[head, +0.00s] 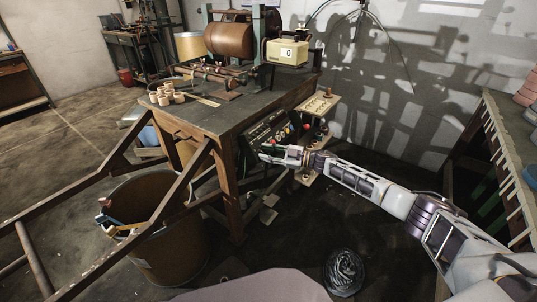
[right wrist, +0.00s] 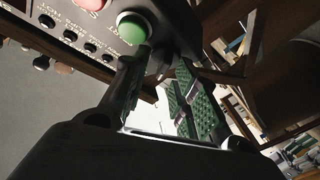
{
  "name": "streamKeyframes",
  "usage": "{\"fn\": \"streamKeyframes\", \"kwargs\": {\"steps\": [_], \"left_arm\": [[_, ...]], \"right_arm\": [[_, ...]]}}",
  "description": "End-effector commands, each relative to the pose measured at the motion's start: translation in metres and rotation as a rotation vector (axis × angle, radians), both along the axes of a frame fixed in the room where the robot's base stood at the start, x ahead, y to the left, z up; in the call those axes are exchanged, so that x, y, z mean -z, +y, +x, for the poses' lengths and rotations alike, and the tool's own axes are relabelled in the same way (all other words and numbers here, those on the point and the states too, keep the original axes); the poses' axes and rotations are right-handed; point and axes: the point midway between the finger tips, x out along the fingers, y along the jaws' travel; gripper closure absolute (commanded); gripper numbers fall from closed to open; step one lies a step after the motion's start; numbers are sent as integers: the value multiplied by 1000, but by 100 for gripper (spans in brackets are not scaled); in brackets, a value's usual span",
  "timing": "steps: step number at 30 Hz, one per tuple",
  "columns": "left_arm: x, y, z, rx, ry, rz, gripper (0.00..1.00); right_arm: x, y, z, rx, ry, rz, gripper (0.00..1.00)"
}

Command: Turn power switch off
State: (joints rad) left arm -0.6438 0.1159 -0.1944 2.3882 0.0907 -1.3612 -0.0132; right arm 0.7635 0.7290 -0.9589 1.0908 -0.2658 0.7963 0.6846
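The dark control panel (head: 268,133) sits under the right side of the workbench, with red and green buttons. My right gripper (head: 263,153) is just in front of its lower edge. In the right wrist view the panel (right wrist: 62,22) fills the upper left. It carries a green button (right wrist: 133,27), part of a red button (right wrist: 92,3) and a row of small black switches or knobs (right wrist: 70,36). I cannot tell which is the power switch. My right gripper (right wrist: 155,72) is open and empty, its green-padded fingers apart, with the green button just beyond the left finger. My left gripper is not in view.
The workbench (head: 215,115) bears a winding machine (head: 230,40) and several tape rolls (head: 165,93). A small side shelf (head: 317,105) stands right of the panel. A large barrel (head: 160,240) stands front left. A dark coiled object (head: 345,272) lies on the floor.

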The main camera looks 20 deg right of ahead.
Motion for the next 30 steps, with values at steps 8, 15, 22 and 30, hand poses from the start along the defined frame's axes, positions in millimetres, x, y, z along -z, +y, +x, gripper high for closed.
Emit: {"fn": "streamKeyframes", "kwargs": {"steps": [8, 15, 22, 30], "left_arm": [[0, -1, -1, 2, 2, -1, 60], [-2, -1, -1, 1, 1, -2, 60], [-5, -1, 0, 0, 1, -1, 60], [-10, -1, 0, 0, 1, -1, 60]], "right_arm": [[2, -1, -1, 2, 4, -1, 71], [4, -2, -1, 25, 31, 30, 71], [4, -1, -3, 83, 93, 109, 71], [4, 0, -3, 166, 183, 224, 71]]}}
